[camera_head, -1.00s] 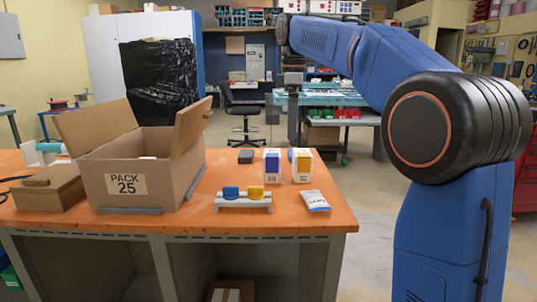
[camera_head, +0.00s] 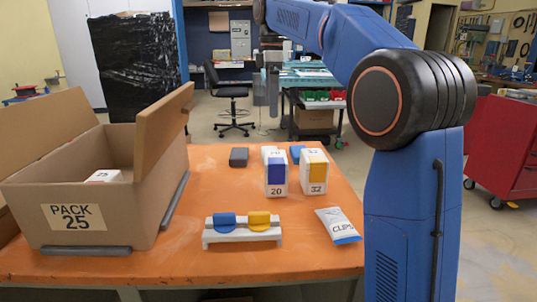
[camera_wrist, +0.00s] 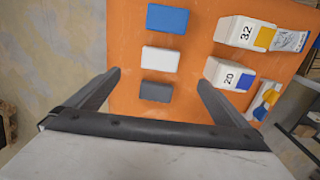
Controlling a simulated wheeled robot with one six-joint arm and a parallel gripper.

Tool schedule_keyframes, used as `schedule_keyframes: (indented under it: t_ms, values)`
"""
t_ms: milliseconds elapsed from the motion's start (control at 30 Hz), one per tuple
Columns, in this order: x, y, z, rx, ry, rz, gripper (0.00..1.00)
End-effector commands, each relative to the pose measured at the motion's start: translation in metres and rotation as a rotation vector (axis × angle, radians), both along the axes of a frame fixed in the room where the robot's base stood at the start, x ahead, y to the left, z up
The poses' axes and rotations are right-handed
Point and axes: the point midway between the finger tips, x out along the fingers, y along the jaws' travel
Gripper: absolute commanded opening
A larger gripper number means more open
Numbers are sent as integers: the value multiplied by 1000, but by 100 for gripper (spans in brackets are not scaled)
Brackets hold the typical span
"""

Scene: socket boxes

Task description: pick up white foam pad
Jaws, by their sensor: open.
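The white foam pad (camera_wrist: 161,59) is a small white block lying flat on the orange table in the wrist view. It lies between a blue pad (camera_wrist: 167,19) and a dark grey pad (camera_wrist: 155,91). My gripper (camera_wrist: 160,78) is open and empty, its two fingers spread wide on either side of the row, apart from the pads. In the head view the white pad (camera_head: 267,150) is mostly hidden behind the box marked 20, with the dark grey pad (camera_head: 239,157) to its left and the blue pad (camera_head: 296,153) to its right.
Boxes marked 20 (camera_head: 276,180) and 32 (camera_head: 314,175) stand close by. A holder with blue and yellow pieces (camera_head: 242,230) and a CLIPS bag (camera_head: 338,225) lie nearer. An open PACK 25 carton (camera_head: 90,205) stands at left. The table (camera_head: 190,262) has bare room around the pads.

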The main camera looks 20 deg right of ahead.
Motion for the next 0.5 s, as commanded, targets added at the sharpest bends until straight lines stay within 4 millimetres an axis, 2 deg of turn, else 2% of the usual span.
schedule_keyframes:
  t_ms: [500]
  values:
    - [-1, 0, -89, 0, 2, 0, 100]
